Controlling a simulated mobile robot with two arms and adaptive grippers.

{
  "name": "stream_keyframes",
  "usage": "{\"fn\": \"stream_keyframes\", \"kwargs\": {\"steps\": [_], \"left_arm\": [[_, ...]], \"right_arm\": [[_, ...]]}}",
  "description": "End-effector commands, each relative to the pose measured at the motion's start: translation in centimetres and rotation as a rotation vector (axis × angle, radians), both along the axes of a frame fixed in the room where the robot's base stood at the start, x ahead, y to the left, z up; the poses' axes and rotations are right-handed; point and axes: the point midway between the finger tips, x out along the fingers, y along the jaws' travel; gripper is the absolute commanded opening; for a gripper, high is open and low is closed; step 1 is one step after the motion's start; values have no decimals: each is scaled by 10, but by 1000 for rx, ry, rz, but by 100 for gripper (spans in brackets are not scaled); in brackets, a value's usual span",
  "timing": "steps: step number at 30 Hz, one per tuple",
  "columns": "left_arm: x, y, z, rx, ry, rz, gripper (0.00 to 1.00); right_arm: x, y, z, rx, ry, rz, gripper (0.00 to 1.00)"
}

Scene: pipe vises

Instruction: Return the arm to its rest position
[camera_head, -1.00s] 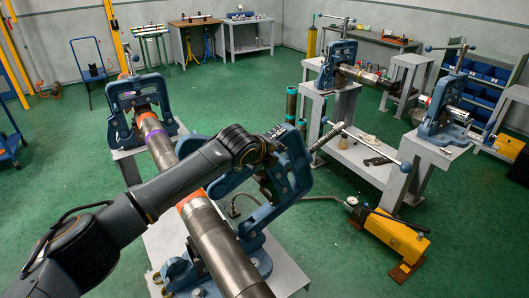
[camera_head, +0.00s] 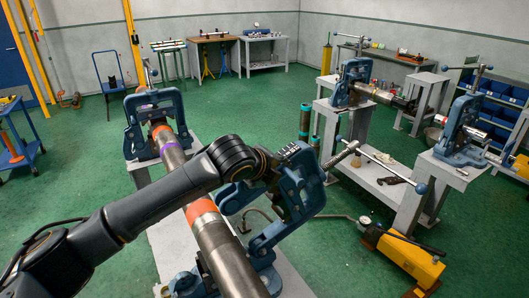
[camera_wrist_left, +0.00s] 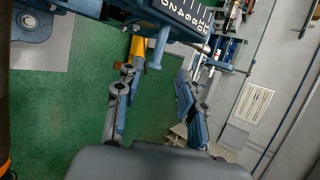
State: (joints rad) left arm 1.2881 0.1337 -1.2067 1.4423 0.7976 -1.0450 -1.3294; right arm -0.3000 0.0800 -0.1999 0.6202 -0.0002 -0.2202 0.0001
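My left arm (camera_head: 150,205) reaches in from the lower left of the head view, passing above the long pipe (camera_head: 228,255). Its wrist (camera_head: 232,155) ends beside and partly in front of the upper frame of the near blue vise (camera_head: 312,190). The fingers are not clear there. In the left wrist view, my left gripper (camera_wrist_left: 152,88) has its two fingers spread apart with nothing held between them. A blue vise part with a white number scale (camera_wrist_left: 185,12) crosses the top of that view. My right gripper is not in view.
A second blue vise (camera_head: 155,120) holds the pipe's far end. A bench (camera_head: 385,185) with two more vises stands at the right. A yellow hand pump (camera_head: 408,262) lies on the floor at lower right. Green floor (camera_head: 80,150) is open at the left.

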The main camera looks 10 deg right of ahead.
Motion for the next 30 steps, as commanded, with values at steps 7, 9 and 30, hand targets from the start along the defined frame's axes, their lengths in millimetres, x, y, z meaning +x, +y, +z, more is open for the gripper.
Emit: {"fn": "stream_keyframes", "kwargs": {"steps": [7,9,30], "left_arm": [[-60,-2,-66,-217,261,130,39],[-79,5,-84,-304,356,212,39],[-270,242,-251,-843,945,1530,39]], "right_arm": [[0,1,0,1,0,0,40],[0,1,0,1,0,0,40],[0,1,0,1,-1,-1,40]]}}
